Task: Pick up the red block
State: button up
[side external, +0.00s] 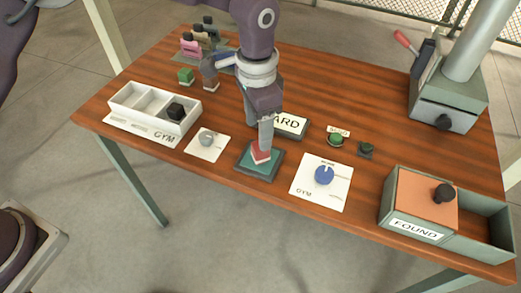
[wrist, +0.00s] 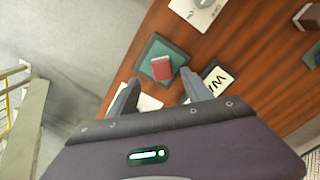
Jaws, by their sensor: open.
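The red block (side external: 261,157), with a pale lower part, sits on a teal pad with a dark rim (side external: 245,162) near the table's front edge. My gripper (side external: 266,140) is over it, with a finger overlapping the block's top in the side view. In the wrist view my gripper (wrist: 158,92) is open, its two fingers spread apart. There the red block (wrist: 161,68) shows beyond the fingertips, between their lines, on the teal pad (wrist: 150,50). The fingers are not closed on it. I cannot tell whether a finger touches it.
A white divided tray (side external: 150,100) holding a black block, and a card with a grey knob (side external: 207,140), lie left. A card with a blue knob (side external: 324,175) and the "FOUND" box (side external: 412,229) lie right. A lettered sign (side external: 291,123) stands close behind my gripper.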

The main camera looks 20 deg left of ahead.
aim_at(260, 152)
jog(key=f, duration=0.8)
jog(key=shift+w+d, duration=0.15)
jog(key=shift+w, duration=0.15)
grip_shut()
